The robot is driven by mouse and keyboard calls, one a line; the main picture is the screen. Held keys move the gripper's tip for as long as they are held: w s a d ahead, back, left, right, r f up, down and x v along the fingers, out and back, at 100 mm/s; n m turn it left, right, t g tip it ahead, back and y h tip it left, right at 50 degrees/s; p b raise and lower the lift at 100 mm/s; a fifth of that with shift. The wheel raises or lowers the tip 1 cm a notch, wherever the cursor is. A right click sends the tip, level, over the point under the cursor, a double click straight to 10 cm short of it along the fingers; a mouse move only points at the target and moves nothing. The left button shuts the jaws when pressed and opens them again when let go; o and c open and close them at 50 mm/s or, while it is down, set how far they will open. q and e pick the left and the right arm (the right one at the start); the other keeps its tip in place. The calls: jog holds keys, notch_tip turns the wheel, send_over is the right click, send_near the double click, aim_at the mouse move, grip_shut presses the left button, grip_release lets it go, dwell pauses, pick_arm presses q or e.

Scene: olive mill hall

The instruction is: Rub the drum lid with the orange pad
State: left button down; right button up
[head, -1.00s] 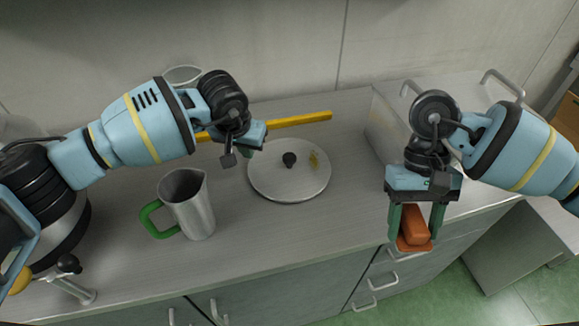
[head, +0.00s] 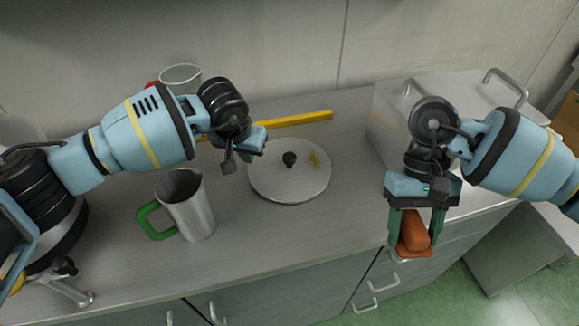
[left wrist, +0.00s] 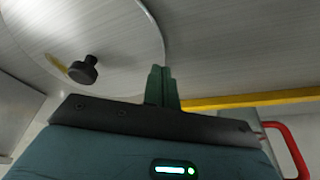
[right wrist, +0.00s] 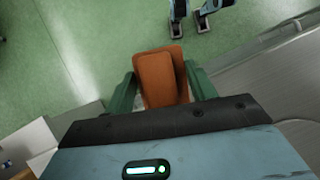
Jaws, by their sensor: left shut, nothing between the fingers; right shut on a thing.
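The drum lid (head: 285,182) is a round grey metal disc with a black knob (head: 289,159) and a yellow mark (head: 314,160) right of the knob. It lies flat on the counter; the left wrist view shows part of it (left wrist: 110,35). My left gripper (head: 250,152) is shut and empty above the lid's far left edge; its fingers (left wrist: 161,85) show together in the left wrist view. My right gripper (head: 415,240) is shut on the orange pad (head: 414,233), held at the counter's front edge, right of the lid. The pad also shows between the fingers (right wrist: 160,78).
A metal jug (head: 190,208) with a green handle stands left of the lid. A yellow bar (head: 295,119) lies behind it. A clear container (head: 181,76) stands at the back left. A metal box (head: 390,122) with handles is at the back right. The counter in front of the lid is clear.

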pick_arm(q)
jog(key=shift+s+f, duration=0.1)
jog(key=shift+f, duration=0.6)
pick_arm(e)
jog(key=shift+s+f, duration=0.15)
jog(key=shift+f, duration=0.45)
pick_arm(q)
jog(key=shift+r, duration=0.1)
